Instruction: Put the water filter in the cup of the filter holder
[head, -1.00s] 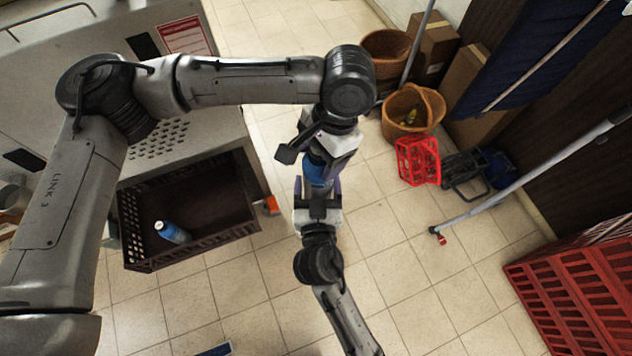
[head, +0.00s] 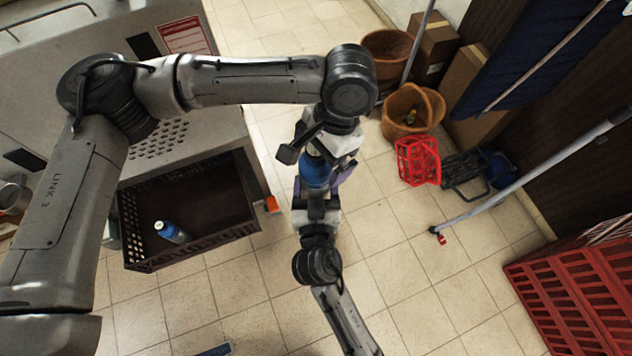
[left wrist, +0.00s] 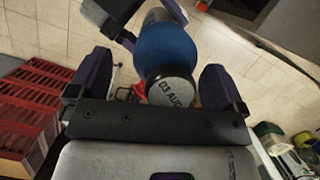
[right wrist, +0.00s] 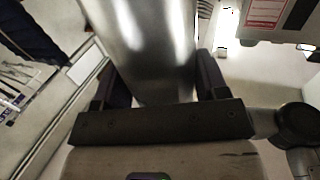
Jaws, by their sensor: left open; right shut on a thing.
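The water filter (head: 316,173) is a cylinder with a blue body, held between my two grippers in the head view. The left wrist view shows its blue part (left wrist: 167,48) and a grey end cap with dark lettering. My left gripper (head: 325,160) is open, its fingers on either side of the capped end with gaps beside it. My right gripper (head: 317,193) is shut on the filter from the opposite side. The right wrist view shows a shiny silver stretch (right wrist: 150,45) between its fingers. I cannot make out the filter holder's cup with certainty.
A dark brown crate (head: 130,225) with a blue-and-white bottle (head: 171,232) stands at left by a grey machine. A metal round thing (head: 14,193) is cut off at the left edge. Baskets, a red crate (head: 575,295) and a pole (head: 520,185) are at right. Tiled floor lies between.

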